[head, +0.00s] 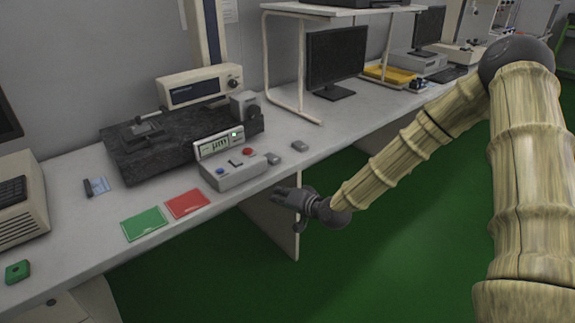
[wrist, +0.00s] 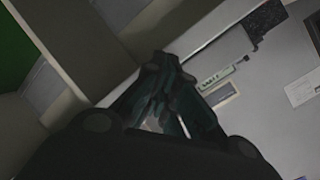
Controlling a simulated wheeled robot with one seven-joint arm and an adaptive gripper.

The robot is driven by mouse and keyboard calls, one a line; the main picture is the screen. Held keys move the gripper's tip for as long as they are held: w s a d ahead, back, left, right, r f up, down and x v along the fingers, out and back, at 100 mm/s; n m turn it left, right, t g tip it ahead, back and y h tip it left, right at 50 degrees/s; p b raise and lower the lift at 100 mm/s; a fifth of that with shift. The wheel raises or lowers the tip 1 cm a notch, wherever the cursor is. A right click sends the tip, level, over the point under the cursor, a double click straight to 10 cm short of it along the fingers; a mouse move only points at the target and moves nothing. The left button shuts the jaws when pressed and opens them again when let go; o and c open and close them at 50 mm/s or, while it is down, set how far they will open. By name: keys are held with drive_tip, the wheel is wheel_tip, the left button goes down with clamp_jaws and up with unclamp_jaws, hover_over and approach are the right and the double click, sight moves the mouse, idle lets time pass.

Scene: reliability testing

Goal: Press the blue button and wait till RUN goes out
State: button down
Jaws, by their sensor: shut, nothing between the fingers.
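A grey control box (head: 232,176) with a tilted display (head: 219,144) stands near the front edge of the bench. The blue button (head: 220,171) is on its left side and a red button (head: 248,151) on its right. A small bright spot shows at the display's right end; I cannot read whether it is RUN. My gripper (head: 279,191) is shut and empty, in front of the bench edge, right of the box and apart from it. The shut fingers (wrist: 160,62) also show in the wrist view, where the blue button cannot be made out.
A green card (head: 144,223) and a red card (head: 187,203) lie left of the box. A dark slab (head: 135,165) with a clamp fixture is behind it. Two small grey blocks (head: 299,145) sit to its right. The bench edge lies between my gripper and the box.

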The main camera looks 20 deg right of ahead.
drive_tip(key=s+a+f+n+g+h, duration=0.1)
drive_tip(key=s+a+f+g, duration=0.25)
drive_tip(key=s+f, duration=0.75)
drive_tip(key=s+a+f+n+g+h, duration=0.15)
drive_tip(key=s+f+g, duration=0.25)
drive_tip(key=s+f, duration=0.75)
drive_tip(key=s+d+f+n+g+h, duration=0.1)
drive_tip(key=s+f+g, duration=0.1)
drive_tip(key=s, duration=1)
drive_tip(key=s+d+f+n+g+h, duration=0.2)
drive_tip(key=s+f+g, duration=0.1)
drive_tip(key=s, duration=0.9)
drive_tip(key=shift+d+f+g, duration=0.25)
drive_tip(key=shift+f+g, duration=0.1)
drive_tip(key=shift+f, duration=0.5)
drive_tip(key=shift+s+n, duration=0.1)
drive_tip(key=shift+n, duration=0.15)
